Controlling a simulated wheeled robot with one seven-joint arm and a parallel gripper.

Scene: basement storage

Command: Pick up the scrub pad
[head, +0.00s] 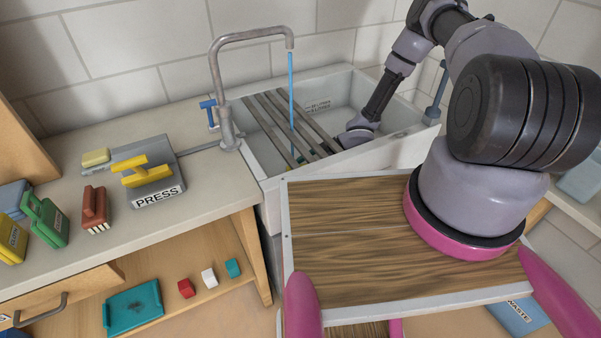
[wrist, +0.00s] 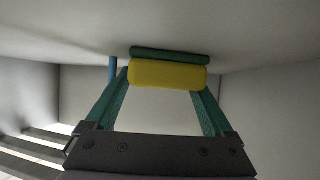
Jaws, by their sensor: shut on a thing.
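The scrub pad (wrist: 168,75), a yellow block with a dark green layer, is between the green fingers of my gripper (wrist: 166,88) in the wrist view. The fingers are shut on its two ends. The pad is close to a pale surface of the sink; I cannot tell whether it touches it. In the head view my arm reaches down into the right part of the sink (head: 345,88).
Slats (head: 290,122) cover the sink's left part, under a tap (head: 222,100) with a blue stream. A wooden-topped surface (head: 345,240) stands in front. The counter holds a press (head: 150,180) and several coloured items on the left. A blue container marked WASTE (head: 520,315) is low right.

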